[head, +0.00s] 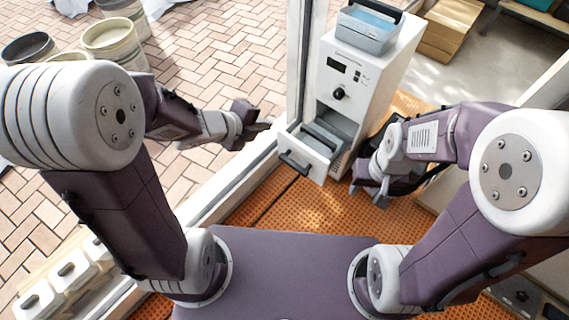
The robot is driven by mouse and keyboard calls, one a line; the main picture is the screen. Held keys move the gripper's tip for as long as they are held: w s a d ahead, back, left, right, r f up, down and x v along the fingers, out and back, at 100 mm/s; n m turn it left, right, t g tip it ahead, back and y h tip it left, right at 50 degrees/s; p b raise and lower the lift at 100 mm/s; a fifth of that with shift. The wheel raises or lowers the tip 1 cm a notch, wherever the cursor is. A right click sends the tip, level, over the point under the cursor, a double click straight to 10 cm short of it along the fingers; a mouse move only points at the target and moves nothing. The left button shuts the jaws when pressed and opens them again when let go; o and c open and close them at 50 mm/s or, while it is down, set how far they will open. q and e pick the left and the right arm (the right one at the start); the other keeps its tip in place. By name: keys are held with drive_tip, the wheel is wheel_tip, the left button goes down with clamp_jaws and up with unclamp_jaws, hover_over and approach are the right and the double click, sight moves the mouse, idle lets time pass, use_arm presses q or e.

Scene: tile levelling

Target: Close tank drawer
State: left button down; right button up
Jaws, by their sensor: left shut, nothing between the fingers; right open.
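The tank drawer (307,154) sticks out of the lower front of a tall white machine (376,72). It has a white front with a dark handle (294,163) and grey inner parts. My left gripper (264,124) is shut and empty, to the left of the drawer and apart from it. My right gripper (378,200) is open, to the right of the drawer and a little lower in the picture. It looks empty and apart from the drawer.
A grey bin with blue content (366,35) sits on top of the machine. A white frame post (298,60) stands just left of it. Orange perforated matting (300,205) covers the floor in front. Buckets (112,42) stand at the upper left, and a cardboard box (449,30) stands behind right.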

use_arm(q)
wheel_tip(320, 180, down, 14)
drive_tip(key=a+b, duration=0.1)
drive_tip(key=b, duration=0.7)
drive_tip(key=shift+a+r, duration=0.2)
use_arm(e)
wheel_tip(320, 180, down, 13)
drive_tip(key=shift+r, duration=0.2)
use_arm(q)
drive_tip(key=b, duration=0.7)
approach(291, 142)
drive_tip(key=x, duration=0.5)
drive_tip(key=shift+s+a+f, duration=0.1)
drive_tip(key=shift+s+f, duration=0.1)
drive_tip(key=shift+s, duration=0.05)
drive_tip(key=shift+w+d, duration=0.35)
drive_tip(key=shift+w, duration=0.15)
use_arm(e)
wheel_tip(291, 142, down, 7)
drive_tip(key=shift+r, duration=0.2)
